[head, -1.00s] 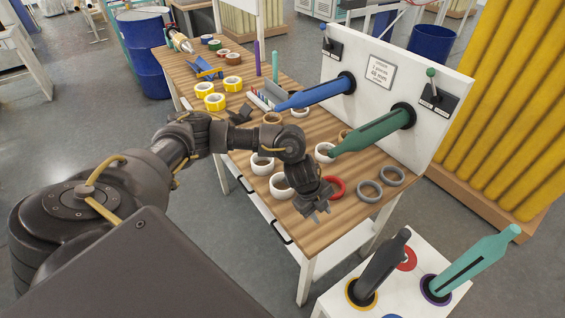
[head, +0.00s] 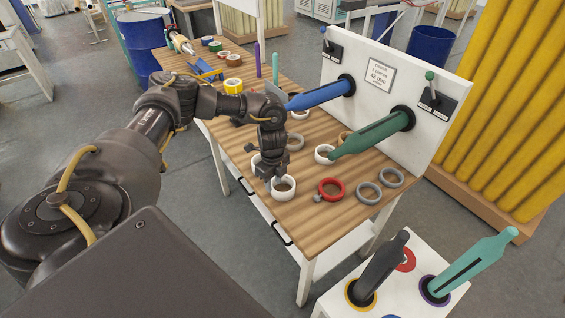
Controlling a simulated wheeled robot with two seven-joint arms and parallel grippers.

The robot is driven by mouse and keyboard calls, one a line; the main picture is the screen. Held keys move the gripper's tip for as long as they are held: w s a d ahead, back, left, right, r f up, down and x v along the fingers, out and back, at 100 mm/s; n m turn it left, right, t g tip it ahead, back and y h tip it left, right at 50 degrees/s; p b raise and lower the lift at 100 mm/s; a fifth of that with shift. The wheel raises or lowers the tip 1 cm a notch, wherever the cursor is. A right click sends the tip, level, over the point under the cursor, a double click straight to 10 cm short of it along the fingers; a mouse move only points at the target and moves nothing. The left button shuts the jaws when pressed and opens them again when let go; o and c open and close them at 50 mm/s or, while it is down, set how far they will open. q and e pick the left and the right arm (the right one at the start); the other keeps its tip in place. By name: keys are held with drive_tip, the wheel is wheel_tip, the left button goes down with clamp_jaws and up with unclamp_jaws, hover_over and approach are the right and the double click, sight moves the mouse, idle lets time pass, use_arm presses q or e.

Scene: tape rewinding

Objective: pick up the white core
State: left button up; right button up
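Several white cores lie on the wooden table (head: 320,220). One white core (head: 287,194) is at the front edge, right by the fingers of my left gripper (head: 271,183). A second white core (head: 255,161) is partly hidden behind the gripper. A third white core (head: 324,154) lies to the right, below the green spindle, and another white ring (head: 302,114) is farther back. My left gripper points down at the near side of the front core. Whether its fingers are apart or closed on the rim is too small to tell. My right gripper is out of view.
A red ring (head: 331,188) and two grey rings (head: 369,192) lie to the right of the gripper. A blue spindle (head: 320,93) and a green spindle (head: 375,134) stick out from the white panel (head: 395,55) over the table. Yellow tape rolls (head: 233,86) are at the back left.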

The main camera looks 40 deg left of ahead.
sight(275, 191)
use_arm(q)
drive_tip(key=shift+d+f+p, duration=0.1)
drive_tip(key=shift+f+p, duration=0.2)
drive_tip(key=shift+f, duration=0.1)
wheel_tip(275, 191, down, 4)
drive_tip(key=shift+w+r+p, duration=0.1)
drive_tip(key=shift+r+p, duration=0.05)
drive_tip(key=shift+p, duration=0.5)
drive_tip(key=shift+f, duration=0.45)
clamp_jaws()
